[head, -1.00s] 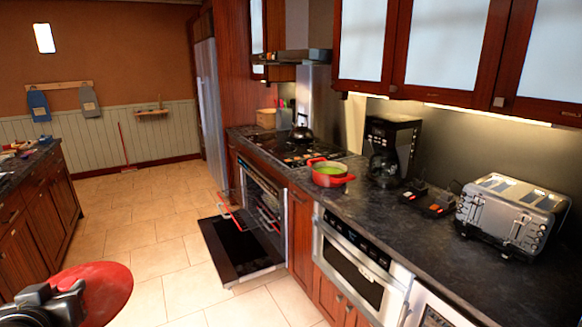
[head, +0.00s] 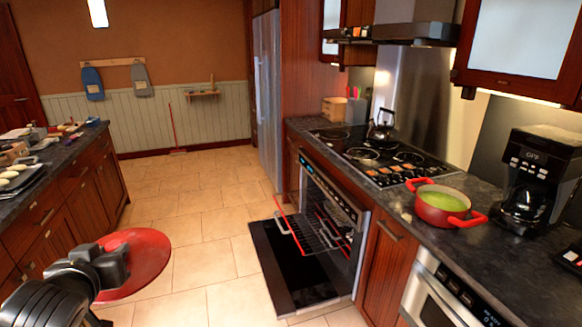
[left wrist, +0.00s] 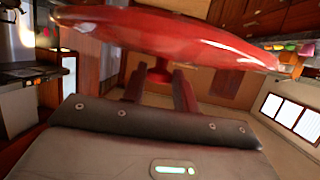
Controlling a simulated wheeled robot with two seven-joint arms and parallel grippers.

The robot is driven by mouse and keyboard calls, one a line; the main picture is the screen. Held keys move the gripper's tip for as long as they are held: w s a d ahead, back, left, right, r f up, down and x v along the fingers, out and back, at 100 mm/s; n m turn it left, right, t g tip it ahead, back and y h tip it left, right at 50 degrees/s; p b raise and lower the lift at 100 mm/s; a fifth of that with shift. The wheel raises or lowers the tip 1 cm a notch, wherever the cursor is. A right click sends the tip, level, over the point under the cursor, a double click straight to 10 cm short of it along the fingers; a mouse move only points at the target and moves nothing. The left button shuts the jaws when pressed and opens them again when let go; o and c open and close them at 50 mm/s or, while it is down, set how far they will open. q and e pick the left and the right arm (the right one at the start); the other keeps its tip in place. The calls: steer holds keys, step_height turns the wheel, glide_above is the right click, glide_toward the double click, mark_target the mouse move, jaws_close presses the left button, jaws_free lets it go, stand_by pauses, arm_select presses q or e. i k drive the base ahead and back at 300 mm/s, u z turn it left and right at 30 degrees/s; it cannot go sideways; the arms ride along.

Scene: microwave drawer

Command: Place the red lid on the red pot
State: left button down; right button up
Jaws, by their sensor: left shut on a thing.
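My left gripper (head: 118,264) is shut on the red lid (head: 145,258) and holds it up over the floor, left of the open oven. In the left wrist view, the lid (left wrist: 165,32) spans the top, and its knob (left wrist: 159,72) sits between the two fingers (left wrist: 160,90). The red pot (head: 440,204) stands on the dark counter right of the cooktop, uncovered, with green contents. The lid is well apart from the pot. My right gripper is not in view.
The oven door (head: 300,265) hangs open low over the floor, with a rack pulled partly out. A black coffee maker (head: 535,180) stands right of the pot. A kettle (head: 381,125) sits on the cooktop. An island counter (head: 75,150) stands at left.

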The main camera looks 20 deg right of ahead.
mark_target(445, 199)
steer(key=z, duration=0.55)
steer(key=i, duration=1.25)
steer(key=z, duration=1.55)
steer(key=i, duration=0.55)
steer(key=z, duration=0.5)
